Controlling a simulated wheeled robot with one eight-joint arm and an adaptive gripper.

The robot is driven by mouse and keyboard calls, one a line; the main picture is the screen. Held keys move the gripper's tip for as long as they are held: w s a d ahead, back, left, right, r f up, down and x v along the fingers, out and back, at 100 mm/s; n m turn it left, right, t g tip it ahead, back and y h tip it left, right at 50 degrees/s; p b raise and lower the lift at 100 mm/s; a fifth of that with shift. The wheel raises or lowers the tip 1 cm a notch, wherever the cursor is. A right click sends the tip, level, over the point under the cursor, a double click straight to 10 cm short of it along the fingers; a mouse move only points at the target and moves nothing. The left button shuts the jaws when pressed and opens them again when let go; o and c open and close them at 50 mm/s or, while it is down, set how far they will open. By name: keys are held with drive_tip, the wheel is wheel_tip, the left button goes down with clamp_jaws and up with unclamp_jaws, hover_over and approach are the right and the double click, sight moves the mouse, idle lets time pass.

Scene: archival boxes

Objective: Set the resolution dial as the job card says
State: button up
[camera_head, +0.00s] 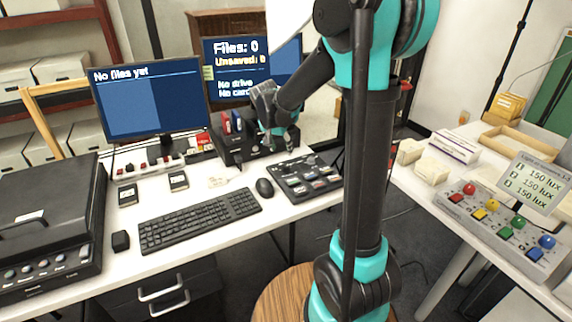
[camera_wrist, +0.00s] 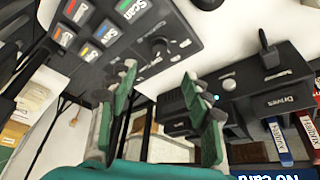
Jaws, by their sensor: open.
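The resolution dial (camera_wrist: 159,46) is a round black knob on the dark control panel (camera_wrist: 140,62) in the wrist view. White lettering around it is too blurred to read, so its setting cannot be told. The same panel (camera_head: 301,166) lies on the desk right of the mouse in the head view. My gripper (camera_wrist: 160,88) is open, with green-padded fingers apart and nothing between them. In the wrist view the dial shows beyond the gap between the fingertips; no contact is visible. My gripper (camera_head: 278,140) also shows above the panel's back edge. I cannot identify the job card.
A black drives box (camera_wrist: 245,95) stands beside the panel, with coloured sticks near it. A keyboard (camera_head: 200,218), a mouse (camera_head: 265,187) and a monitor (camera_head: 148,98) are on the desk. A black scanner-like case (camera_head: 50,225) fills the left end. A lux panel (camera_head: 500,232) stands on the right table.

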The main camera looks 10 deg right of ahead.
sight(287, 166)
drive_tip(key=x, duration=1.1)
drive_tip(key=shift+s+f, duration=0.1)
drive_tip(key=shift+f, duration=0.05)
clamp_jaws()
